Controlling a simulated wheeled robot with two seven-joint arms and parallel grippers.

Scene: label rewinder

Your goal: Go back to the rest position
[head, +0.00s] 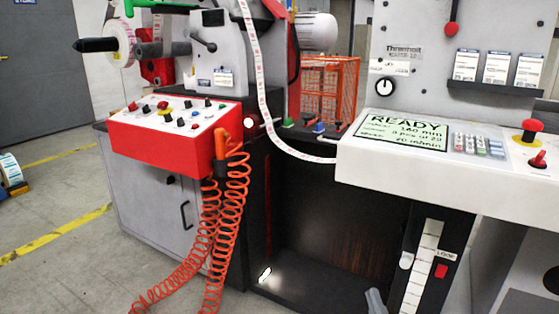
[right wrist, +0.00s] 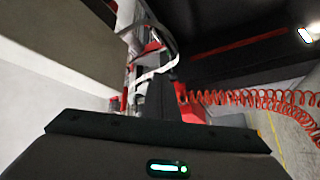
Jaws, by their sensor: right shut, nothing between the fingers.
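My right gripper (head: 375,301) shows only as a small grey tip at the bottom edge of the head view, in front of the dark opening under the machine. In the right wrist view my right gripper (right wrist: 155,98) is shut with nothing held, its dark body filling the lower part. My left gripper is not in view. The label rewinder stands ahead, with a red control box (head: 175,140) at left and a white panel with a READY display (head: 403,132) at right.
Orange coiled hoses (head: 228,215) hang from the red box to the floor. A white label strip (head: 262,100) sags between the machine's two sides. A slotted lever plate (head: 425,262) stands below the right panel. Grey floor (head: 50,220) is free at left.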

